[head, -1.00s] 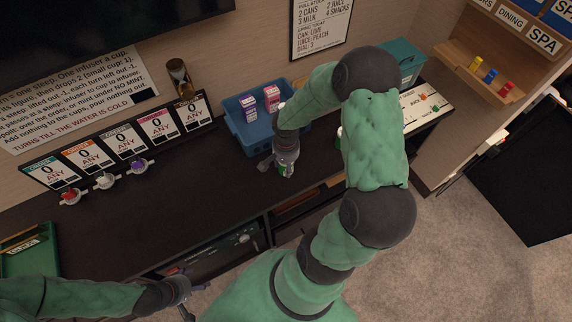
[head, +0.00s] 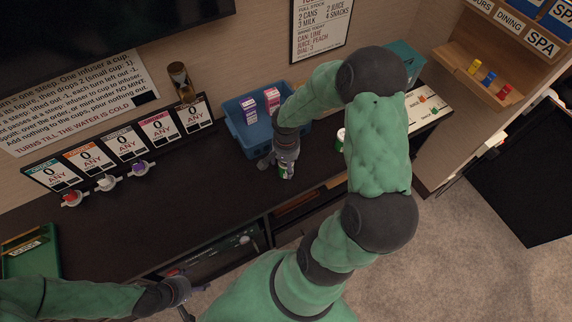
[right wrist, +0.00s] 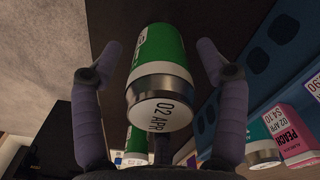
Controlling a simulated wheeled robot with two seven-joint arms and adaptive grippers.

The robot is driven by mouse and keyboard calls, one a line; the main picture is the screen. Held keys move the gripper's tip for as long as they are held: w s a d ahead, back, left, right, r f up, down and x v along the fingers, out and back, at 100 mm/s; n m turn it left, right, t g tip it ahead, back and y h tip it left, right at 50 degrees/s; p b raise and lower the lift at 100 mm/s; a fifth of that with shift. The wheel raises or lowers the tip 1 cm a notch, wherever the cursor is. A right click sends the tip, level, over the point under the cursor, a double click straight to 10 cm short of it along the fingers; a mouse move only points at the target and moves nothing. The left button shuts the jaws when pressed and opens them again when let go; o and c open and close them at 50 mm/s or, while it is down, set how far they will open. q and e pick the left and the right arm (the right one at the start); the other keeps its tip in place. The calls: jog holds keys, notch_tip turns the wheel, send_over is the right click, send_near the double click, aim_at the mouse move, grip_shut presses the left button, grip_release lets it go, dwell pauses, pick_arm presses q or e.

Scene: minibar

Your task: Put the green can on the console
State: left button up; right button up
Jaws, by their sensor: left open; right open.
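A green can (head: 284,171) with a silver rim is at my right gripper (head: 283,167), over the front part of the dark console (head: 190,190). In the right wrist view the green can (right wrist: 160,65) lies between the two spread fingers of the right gripper (right wrist: 160,55), its pale end marked "02 APR" facing the camera. The fingers are open, with gaps visible on both sides of the can. Whether the can rests on the console is unclear. My left gripper (head: 184,302) is low at the left, open and apart from the can; its tips are partly hard to see.
A blue bin (head: 249,138) with pink and purple cartons stands behind the right gripper. Another green can (head: 341,137) is partly hidden by my right arm. Several dispensers with cards line the left back. The console's left middle is clear.

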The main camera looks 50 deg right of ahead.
notch_tip(320, 180, up, 10)
jog(key=shift+f+p, duration=0.15)
jog(key=shift+p, duration=1.05)
jog(key=shift+a, duration=0.1)
